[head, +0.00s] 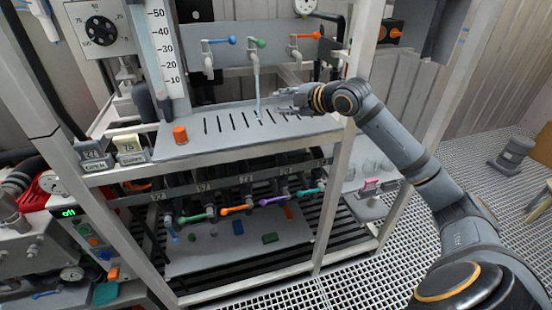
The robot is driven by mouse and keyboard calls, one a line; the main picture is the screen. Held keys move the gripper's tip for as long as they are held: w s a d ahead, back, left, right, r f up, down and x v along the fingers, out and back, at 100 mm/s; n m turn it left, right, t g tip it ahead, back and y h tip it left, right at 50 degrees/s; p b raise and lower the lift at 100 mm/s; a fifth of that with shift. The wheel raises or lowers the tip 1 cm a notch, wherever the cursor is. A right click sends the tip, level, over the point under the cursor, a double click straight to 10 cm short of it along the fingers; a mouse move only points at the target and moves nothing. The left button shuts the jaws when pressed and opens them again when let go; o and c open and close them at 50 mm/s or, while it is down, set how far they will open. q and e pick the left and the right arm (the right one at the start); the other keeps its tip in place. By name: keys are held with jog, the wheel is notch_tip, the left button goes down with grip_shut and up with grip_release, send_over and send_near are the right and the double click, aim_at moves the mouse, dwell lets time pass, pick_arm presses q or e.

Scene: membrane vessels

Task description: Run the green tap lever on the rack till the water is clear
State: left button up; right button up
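The green tap lever (257,43) is on the middle of three taps on the upper back panel of the rack (205,165). A thin, pale bluish stream of water (257,92) falls from its spout to the slotted tray (190,147). I cannot tell how clear the water is. My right gripper (282,104) is open and empty, its fingers pointing left, low over the tray, just right of the stream and below the green lever. My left gripper is not in view.
A blue lever (222,40) and an orange lever (305,36) flank the green one. An orange cylinder (180,134) stands at the tray's left. A lower row has several coloured levers, including another green one (193,218). A rack post (362,60) stands beside my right forearm.

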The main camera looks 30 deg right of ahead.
jog(key=s+a+f+m+g, duration=0.1)
jog(key=s+a+f, duration=0.1)
jog(key=f, duration=0.5)
jog(key=s+a+f+m+g, duration=0.1)
jog(key=s+a+f, duration=0.1)
jog(key=f, duration=0.5)
jog(key=shift+a+m+g, duration=0.3)
jog(key=shift+a+m, duration=0.1)
jog(key=shift+a, duration=0.35)
jog(key=shift+f, duration=0.1)
jog(key=shift+c, duration=0.3)
dwell(0.4)
